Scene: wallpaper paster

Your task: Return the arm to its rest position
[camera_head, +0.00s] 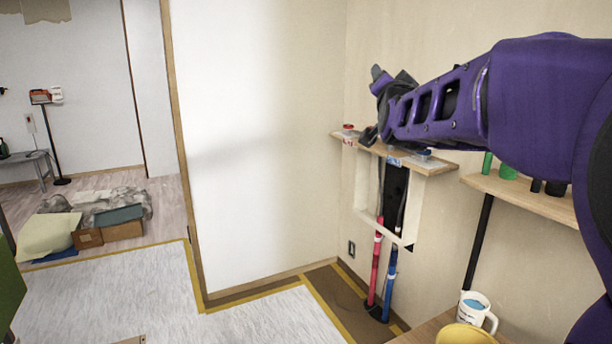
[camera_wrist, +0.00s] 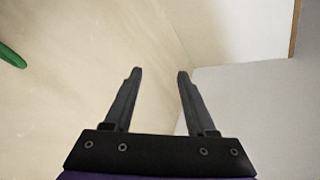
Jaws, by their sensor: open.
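My purple arm reaches in from the right of the head view. My gripper (camera_head: 374,76) is at its far end, above a small wooden wall shelf (camera_head: 440,167). In the wrist view my gripper (camera_wrist: 158,74) shows two dark fingers apart with nothing between them. In the head view the arm and wrist partly hide the gripper and the shelf top.
A red-topped item (camera_head: 348,128) sits on the shelf. Red (camera_head: 375,265) and blue (camera_head: 389,278) poles stand below it. A second shelf (camera_head: 530,197) holds green items. A white mug (camera_head: 477,313) stands lower right. Open floor (camera_head: 110,290) lies left.

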